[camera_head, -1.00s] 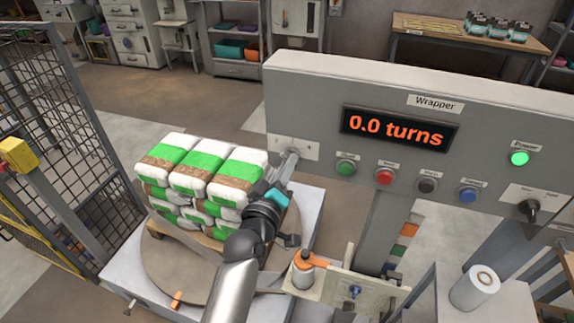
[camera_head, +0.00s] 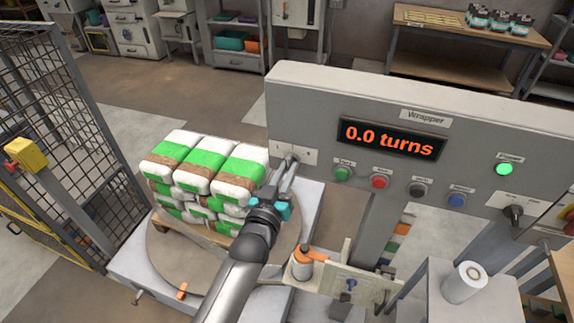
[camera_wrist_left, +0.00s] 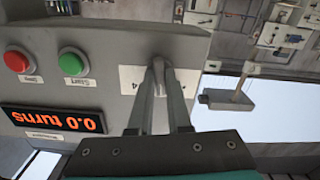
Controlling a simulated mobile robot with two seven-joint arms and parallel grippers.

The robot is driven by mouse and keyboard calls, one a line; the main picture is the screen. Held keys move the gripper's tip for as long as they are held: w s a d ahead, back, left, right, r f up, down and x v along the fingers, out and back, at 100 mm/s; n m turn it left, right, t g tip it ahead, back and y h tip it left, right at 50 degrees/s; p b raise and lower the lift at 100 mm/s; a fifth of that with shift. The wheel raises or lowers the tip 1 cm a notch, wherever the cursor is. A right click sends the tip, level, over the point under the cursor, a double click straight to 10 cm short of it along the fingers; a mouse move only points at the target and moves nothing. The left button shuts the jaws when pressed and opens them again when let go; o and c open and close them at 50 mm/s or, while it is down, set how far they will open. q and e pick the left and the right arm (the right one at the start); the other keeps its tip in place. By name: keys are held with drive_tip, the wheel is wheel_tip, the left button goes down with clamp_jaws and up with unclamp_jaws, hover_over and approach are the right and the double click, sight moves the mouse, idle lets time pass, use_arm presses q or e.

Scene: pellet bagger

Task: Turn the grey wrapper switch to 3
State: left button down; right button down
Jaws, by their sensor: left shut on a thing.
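The wrapper panel (camera_head: 480,145) is a grey box with a "Wrapper" label and a display (camera_head: 391,138) reading 0.0 turns. At its left end is a pale switch plate (camera_head: 308,156), which also shows in the left wrist view (camera_wrist_left: 129,78) with small marks too blurred to read surely. My left gripper (camera_head: 291,163) reaches up to this plate, and its fingers (camera_wrist_left: 161,72) are shut on the grey wrapper switch there. The fingers cover most of the switch, so its pointing direction is hidden. My right gripper is not in view.
Green (camera_head: 342,174), red (camera_head: 379,181), black and blue buttons line the panel, with a lit green lamp (camera_head: 504,169) and a black knob (camera_head: 513,212) at right. Stacked bags (camera_head: 205,170) stand on the turntable close left of my arm. A mesh fence (camera_head: 75,110) stands at left.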

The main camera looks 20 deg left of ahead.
use_arm(q)
drive_tip(key=shift+m+p, duration=0.35)
drive_tip(key=shift+m, duration=0.55)
drive_tip(key=c, duration=0.9)
unclamp_jaws()
drive_tip(key=shift+o, duration=0.2)
drive_tip(key=s, duration=1.5)
drive_tip(key=shift+s+a, duration=0.15)
drive_tip(key=shift+a, duration=0.1)
